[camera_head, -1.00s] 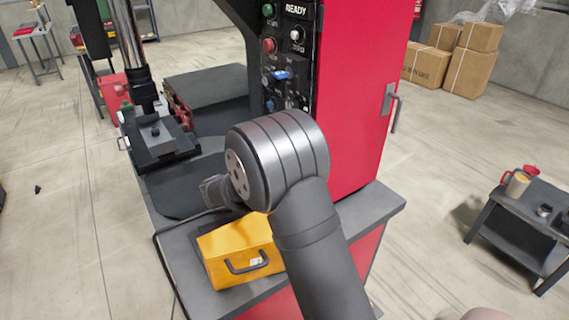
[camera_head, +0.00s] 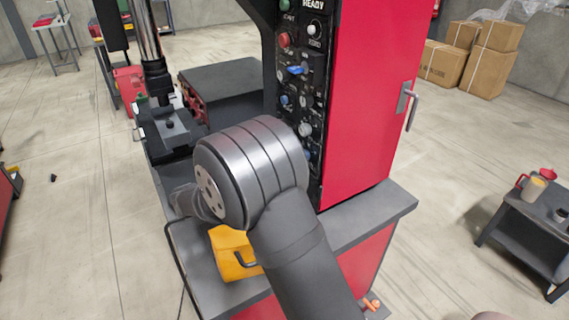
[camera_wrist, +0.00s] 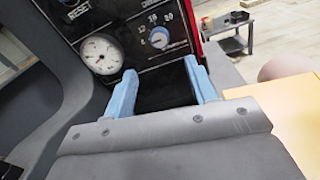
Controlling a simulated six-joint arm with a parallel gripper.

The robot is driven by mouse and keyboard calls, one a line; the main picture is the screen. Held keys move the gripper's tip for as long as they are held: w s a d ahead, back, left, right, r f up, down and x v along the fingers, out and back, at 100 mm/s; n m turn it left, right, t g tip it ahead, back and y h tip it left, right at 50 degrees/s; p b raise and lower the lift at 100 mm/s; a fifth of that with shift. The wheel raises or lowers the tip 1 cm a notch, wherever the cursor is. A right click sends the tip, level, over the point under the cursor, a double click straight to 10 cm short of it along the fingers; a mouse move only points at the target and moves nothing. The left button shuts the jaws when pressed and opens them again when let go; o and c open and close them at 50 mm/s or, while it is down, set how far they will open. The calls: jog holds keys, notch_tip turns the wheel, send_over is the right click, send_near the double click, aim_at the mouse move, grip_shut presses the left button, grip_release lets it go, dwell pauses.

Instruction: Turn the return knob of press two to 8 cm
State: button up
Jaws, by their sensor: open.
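The press's black control panel (camera_head: 300,60) carries buttons, dials and knobs beside a red cabinet. In the wrist view, a blue knob (camera_wrist: 157,38) with a printed number scale around it sits on the panel, right of a round white gauge (camera_wrist: 101,55). Its label is not readable, so I cannot tell if it is the return knob; its exact setting is unclear too. My gripper (camera_wrist: 160,80) is open and empty, its two blue fingers apart below the knob in the picture, not around it. In the head view my arm hides the fingers.
A yellow toolbox (camera_head: 228,255) stands on the grey press ledge (camera_head: 385,212), partly behind my arm. The red cabinet (camera_head: 365,90) has a protruding handle (camera_head: 411,103). The press's metal column (camera_head: 148,35) stands left. A side table (camera_head: 530,235) with mugs is at right.

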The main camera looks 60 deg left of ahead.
jog(key=s, duration=0.7)
jog(key=shift+d, duration=0.15)
jog(key=shift+w, duration=0.1)
jog(key=w, duration=1.7)
jog(key=shift+w+a, duration=0.2)
jog(key=shift+a, duration=0.1)
jog(key=shift+s+f, duration=0.1)
jog(key=s+m, duration=0.6)
jog(key=s, duration=0.8)
jog(key=shift+s+d, duration=0.25)
dwell(1.3)
